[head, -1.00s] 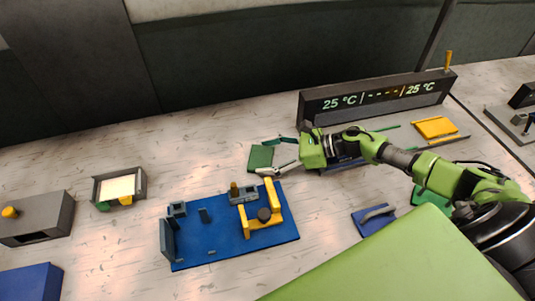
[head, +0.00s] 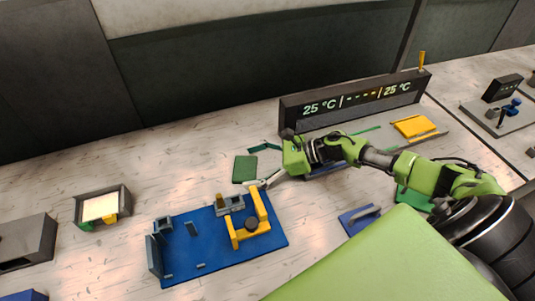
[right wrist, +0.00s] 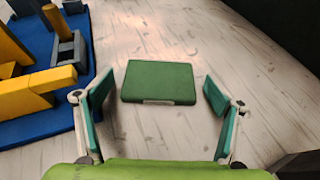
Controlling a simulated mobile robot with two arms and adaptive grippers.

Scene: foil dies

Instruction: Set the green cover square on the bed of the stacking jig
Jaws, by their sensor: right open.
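The green cover (head: 244,169) lies flat on the table behind the blue stacking jig (head: 272,238). In the right wrist view the cover (right wrist: 158,82) looks like a flat green block with a pale patch on its near edge. My right gripper (head: 262,166) is open and low over the table, to the right of the cover. Its fingers spread to either side of the cover's near end, with gaps and nothing held. The jig carries grey brackets and a yellow frame (head: 262,210). My left gripper is not in view.
A display box (head: 350,103) reading 25 °C stands behind my right arm. A grey tray (head: 124,201) with a pale insert sits at left. Yellow plates (head: 415,126) and a blue block with a grey handle (head: 358,219) lie at right.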

